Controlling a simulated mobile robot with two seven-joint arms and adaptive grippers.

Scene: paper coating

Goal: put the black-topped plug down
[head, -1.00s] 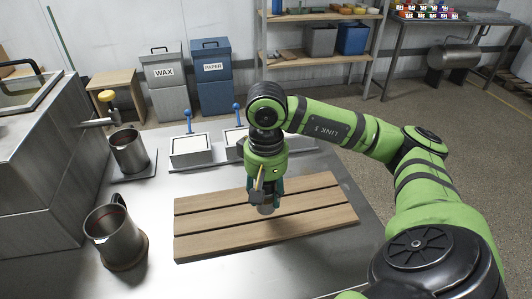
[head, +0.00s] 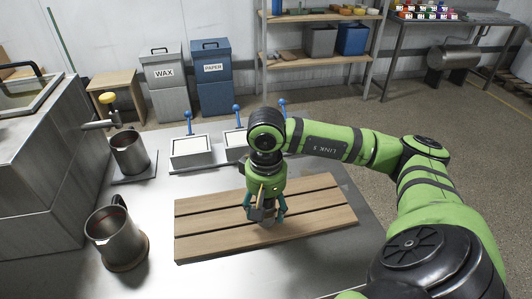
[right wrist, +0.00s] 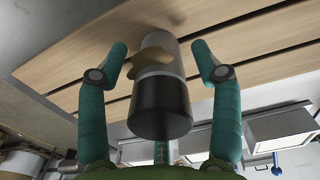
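The black-topped plug shows best in the right wrist view (right wrist: 160,103), with its black end toward the camera and its grey metal body toward the wooden slatted board. It appears to stand on the board (head: 315,213). My right gripper (right wrist: 161,62) has its teal fingers spread on either side of the plug, with a visible gap on each side. In the head view the right gripper (head: 265,212) is low over the middle of the board and partly hides the plug. A tan piece (right wrist: 151,61) is beside the metal body. My left gripper is out of view.
Two metal jugs, one near (head: 114,236) and one farther back (head: 129,155), stand left of the board. White-topped boxes with blue-knobbed levers (head: 191,152) line the table's back. WAX (head: 166,75) and PAPER (head: 212,70) bins stand behind. Bare metal table surrounds the board.

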